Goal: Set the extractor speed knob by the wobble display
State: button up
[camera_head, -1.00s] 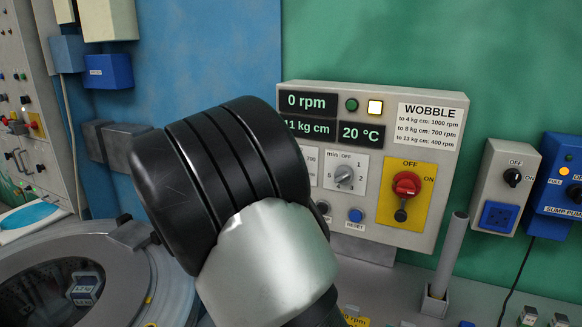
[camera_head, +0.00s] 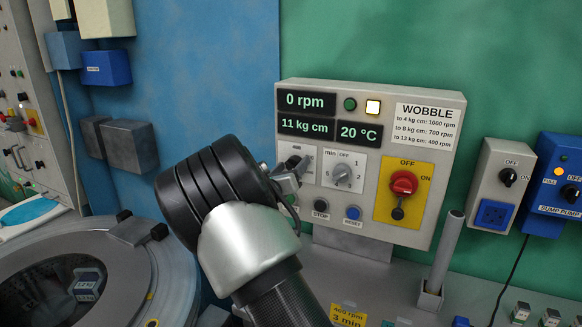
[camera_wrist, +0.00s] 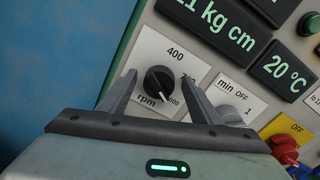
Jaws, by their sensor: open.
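The black rpm knob (camera_wrist: 159,81) sits on a white plate marked 400 at the top, with a partly covered label to the right and a 1000-like label at lower right. Its white pointer mark appears to face lower right. My gripper (camera_wrist: 160,90) is open, one finger on each side of the knob in the picture; contact is not clear. In the head view my gripper (camera_head: 290,176) hides most of the knob. The wobble display (camera_head: 305,125) reads 11 kg cm. The WOBBLE chart (camera_head: 425,129) lists to 4: 1000, to 8: 700, to 13: 400 rpm.
The speed display (camera_head: 304,100) reads 0 rpm. The grey timer knob (camera_head: 342,175) is close to the right finger. STOP (camera_head: 320,205) and RESET (camera_head: 353,213) buttons lie below. A red switch (camera_head: 404,184) is farther right. The open drum (camera_head: 150,270) is at lower left.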

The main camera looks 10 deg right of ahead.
jog(key=c, duration=1)
jog(key=shift+f+b, duration=0.1)
jog(key=shift+b, duration=0.25)
jog(key=shift+c, duration=0.2)
